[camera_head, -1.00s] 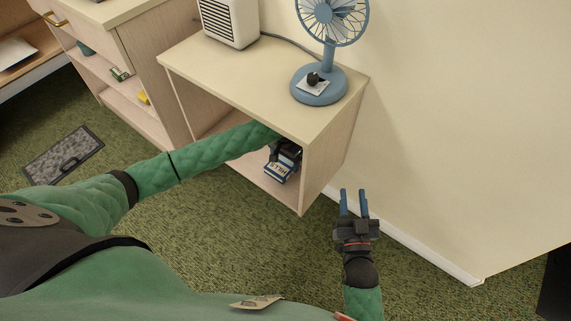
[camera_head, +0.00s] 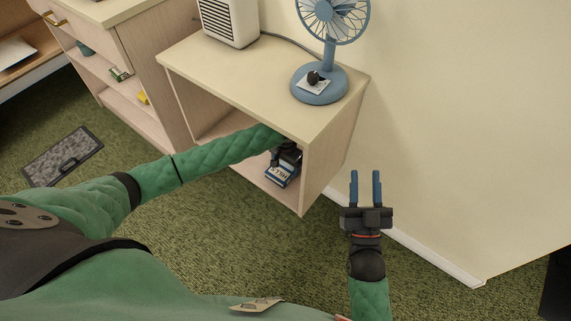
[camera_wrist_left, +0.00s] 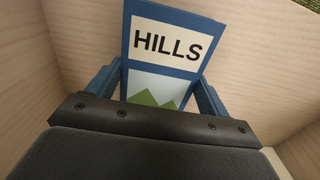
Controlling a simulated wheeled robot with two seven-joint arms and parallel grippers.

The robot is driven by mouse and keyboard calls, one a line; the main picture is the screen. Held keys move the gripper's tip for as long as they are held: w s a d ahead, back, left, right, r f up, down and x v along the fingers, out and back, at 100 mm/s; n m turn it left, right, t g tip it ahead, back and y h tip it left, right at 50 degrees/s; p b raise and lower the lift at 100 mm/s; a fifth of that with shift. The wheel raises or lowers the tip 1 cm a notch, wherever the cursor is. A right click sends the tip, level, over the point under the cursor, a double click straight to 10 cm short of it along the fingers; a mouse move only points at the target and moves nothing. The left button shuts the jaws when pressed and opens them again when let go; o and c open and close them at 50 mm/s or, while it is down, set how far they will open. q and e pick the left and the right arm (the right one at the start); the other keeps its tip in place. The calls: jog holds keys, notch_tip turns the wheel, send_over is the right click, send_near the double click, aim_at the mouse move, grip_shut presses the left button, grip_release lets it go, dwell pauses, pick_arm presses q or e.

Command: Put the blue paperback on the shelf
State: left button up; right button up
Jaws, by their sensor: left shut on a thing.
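The blue paperback (camera_head: 279,177) is inside the open wooden shelf unit (camera_head: 309,178), near its right wall. Its cover reads "HILLS" in the left wrist view (camera_wrist_left: 166,45), with green hills below the title. My left gripper (camera_head: 284,161) reaches into the unit and is shut on the book, with one blue finger on each side of it. Whether the book touches the shelf board is hard to tell. My right gripper (camera_head: 365,188) is outside the unit, to its right, with its two blue fingers apart and nothing between them.
A blue fan (camera_head: 319,84) and a white heater-like box (camera_head: 230,22) stand on top of the unit. A wooden cabinet (camera_head: 140,60) stands to the left. A grey mat (camera_head: 63,155) lies on the green carpet. The wall is close behind my right gripper.

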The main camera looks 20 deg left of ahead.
aim_at(286, 166)
jog(key=shift+w+f, duration=0.1)
jog(key=shift+f, duration=0.15)
pick_arm(q)
jog(key=shift+f, duration=0.1)
jog(key=o, duration=1.1)
jog(key=shift+c, duration=0.2)
pick_arm(e)
jog(key=shift+f+g, duration=0.4)
jog(key=shift+f, duration=0.45)
jog(key=shift+r, duration=0.15)
pick_arm(q)
jog(key=shift+r, duration=0.35)
notch_tip(286, 166, up, 7)
jog(key=shift+p, duration=0.75)
pick_arm(e)
notch_tip(286, 166, down, 15)
jog(key=g+h, duration=0.1)
jog(key=g, duration=0.4)
jog(key=shift+s+a, duration=0.2)
jog(key=shift+a, duration=0.25)
jog(key=shift+r, duration=0.1)
